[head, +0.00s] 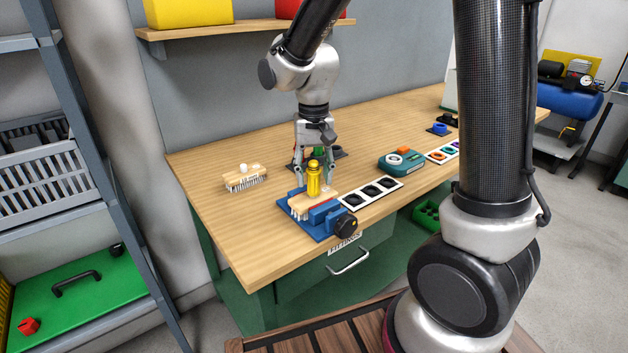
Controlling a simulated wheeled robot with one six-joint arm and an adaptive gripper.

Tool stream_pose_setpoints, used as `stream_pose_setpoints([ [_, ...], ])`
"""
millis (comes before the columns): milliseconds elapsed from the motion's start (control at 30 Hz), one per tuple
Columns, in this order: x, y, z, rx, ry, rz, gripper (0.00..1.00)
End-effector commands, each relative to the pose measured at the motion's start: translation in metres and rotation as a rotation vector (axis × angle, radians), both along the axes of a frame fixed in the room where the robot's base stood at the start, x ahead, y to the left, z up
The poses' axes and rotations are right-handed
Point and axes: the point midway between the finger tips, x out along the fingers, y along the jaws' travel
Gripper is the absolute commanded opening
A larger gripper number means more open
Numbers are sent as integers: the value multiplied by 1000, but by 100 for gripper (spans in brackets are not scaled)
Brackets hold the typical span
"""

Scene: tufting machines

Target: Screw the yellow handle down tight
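The yellow handle (313,182) stands upright on a wooden brush block (300,204) with pale bristles. The block sits in a blue vise (322,217) with a black knob (346,224) at the front of the workbench. My gripper (315,178) points down at the handle from above. Its fingers are spread, one to the left and one to the right of the handle in the picture, with a gap showing on the right. I cannot tell whether they are level with the handle or slightly behind it. The joint at the handle's base is too small to judge.
Another brush (245,178) with a white knob lies left on the workbench (225,222). A white strip with black sockets (371,190) lies right of the vise, with a green-grey device (401,162) beyond it. A dark mat with a green item is behind my gripper. The bench's left front is clear.

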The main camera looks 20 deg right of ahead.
Motion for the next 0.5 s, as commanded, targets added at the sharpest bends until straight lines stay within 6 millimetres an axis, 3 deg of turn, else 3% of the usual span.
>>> stream_pose_setpoints([
  [267, 0, 0, 0, 0, -1, 45, 46],
  [500, 0, 0, 0, 0, -1, 360, 46],
])
